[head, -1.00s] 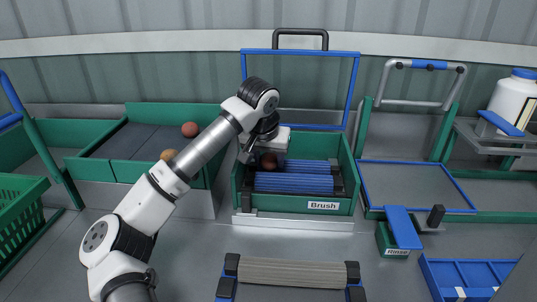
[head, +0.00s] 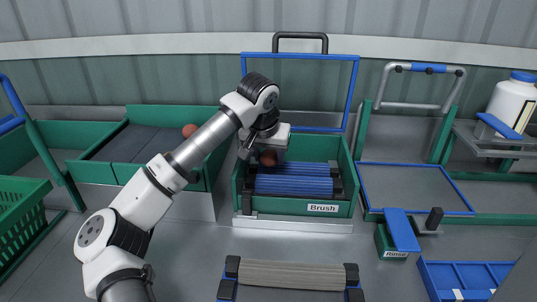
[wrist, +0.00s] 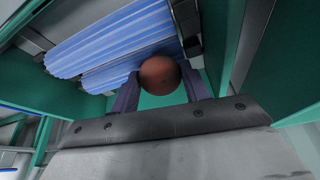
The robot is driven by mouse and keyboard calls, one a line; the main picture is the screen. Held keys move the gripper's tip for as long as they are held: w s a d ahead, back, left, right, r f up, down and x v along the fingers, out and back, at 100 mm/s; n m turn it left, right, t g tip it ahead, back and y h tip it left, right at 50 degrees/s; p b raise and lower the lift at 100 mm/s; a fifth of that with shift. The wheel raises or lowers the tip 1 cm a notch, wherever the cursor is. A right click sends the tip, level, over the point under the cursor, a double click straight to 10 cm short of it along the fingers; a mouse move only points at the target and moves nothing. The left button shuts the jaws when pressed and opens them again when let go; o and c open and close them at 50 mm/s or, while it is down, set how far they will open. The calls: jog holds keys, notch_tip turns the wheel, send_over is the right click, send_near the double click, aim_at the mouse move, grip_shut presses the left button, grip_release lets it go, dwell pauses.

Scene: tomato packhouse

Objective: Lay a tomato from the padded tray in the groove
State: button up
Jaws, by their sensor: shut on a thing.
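My gripper (head: 268,146) is shut on a dark red tomato (head: 268,158), held at the left end of the blue brush rollers (head: 292,185) in the green box labelled Brush. In the wrist view the tomato (wrist: 160,76) sits between the two fingers, with the ribbed rollers (wrist: 115,50) just beyond to the left. The groove between the rollers is partly visible; I cannot tell whether the tomato touches a roller. The padded tray (head: 160,112), green with dark grey pads, stands at the left.
A blue hoop frame (head: 355,85) with a black handle (head: 300,32) rises behind the brush box. A blue-rimmed tray (head: 415,188) and a Rinse box (head: 383,241) are to the right. A green crate (head: 20,213) is at far left.

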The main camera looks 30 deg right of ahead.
jog(key=shift+f+b, duration=0.4)
jog(key=shift+f, duration=0.2)
dwell(0.4)
jog(key=o, duration=0.8)
jog(key=c, duration=0.3)
jog(key=shift+r, duration=0.1)
jog(key=shift+r+p, duration=2.5)
jog(key=shift+r, duration=0.95)
jog(key=shift+s+f, duration=0.1)
